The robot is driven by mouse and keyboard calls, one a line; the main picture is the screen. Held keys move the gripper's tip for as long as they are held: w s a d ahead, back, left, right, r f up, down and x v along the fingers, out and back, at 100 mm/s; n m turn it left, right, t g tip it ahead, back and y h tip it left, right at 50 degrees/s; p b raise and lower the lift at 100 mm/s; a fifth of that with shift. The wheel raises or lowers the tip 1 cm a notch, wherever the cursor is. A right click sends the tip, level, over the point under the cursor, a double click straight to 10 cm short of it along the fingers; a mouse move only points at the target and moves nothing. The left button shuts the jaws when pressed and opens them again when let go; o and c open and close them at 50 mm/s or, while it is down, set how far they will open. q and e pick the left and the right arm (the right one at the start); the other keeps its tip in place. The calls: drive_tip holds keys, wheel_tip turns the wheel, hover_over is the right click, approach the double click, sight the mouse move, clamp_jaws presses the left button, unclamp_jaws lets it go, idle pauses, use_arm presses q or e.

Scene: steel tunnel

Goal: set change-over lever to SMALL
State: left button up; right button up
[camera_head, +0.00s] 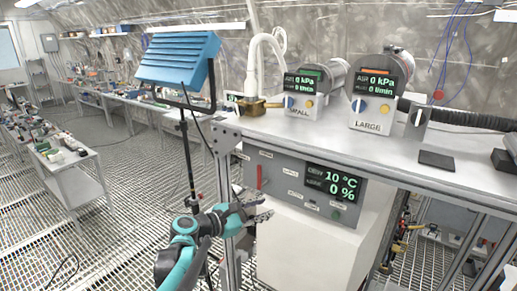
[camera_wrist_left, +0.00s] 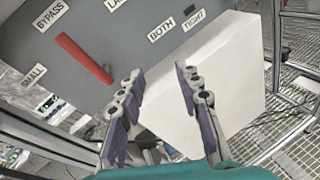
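The change-over lever (camera_head: 260,177) is a red bar on the grey front panel (camera_head: 318,178). It stands upright, its upper end by the BYPASS label (camera_wrist_left: 50,15). In the left wrist view, the lever (camera_wrist_left: 84,59) runs from upper left to lower right. The SMALL label (camera_wrist_left: 34,75) is to its left, and a partly cut-off label starting "LA" is on its other side. My left gripper (camera_head: 262,204) is just below the lever and apart from it. In the wrist view its fingers (camera_wrist_left: 158,74) are spread with nothing between them. My right gripper is not in view.
A white box-like cabinet (camera_head: 300,245) sits below the panel. A steel upright (camera_head: 229,185) stands close beside my left gripper. The bench top (camera_head: 400,150) above carries two displays marked SMALL and LARGE. A blue lamp panel (camera_head: 178,58) stands at left; grated floor lies open there.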

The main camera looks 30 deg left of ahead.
sight(258, 174)
use_arm(q)
drive_tip(key=a+r+n+t+p, duration=0.3)
drive_tip(key=a+r+n, duration=0.2)
drive_tip(key=a+r, duration=0.25)
drive_tip(key=x, duration=0.2)
drive_tip(key=f+x, duration=0.1)
drive_tip(key=x, duration=0.5)
drive_tip(key=shift+w+f+p, duration=0.15)
drive_tip(key=shift+w+p, duration=0.15)
drive_tip(key=shift+p, duration=0.05)
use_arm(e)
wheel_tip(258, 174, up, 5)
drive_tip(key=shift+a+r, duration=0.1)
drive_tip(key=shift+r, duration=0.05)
use_arm(q)
drive_tip(key=shift+c, duration=0.3)
clamp_jaws()
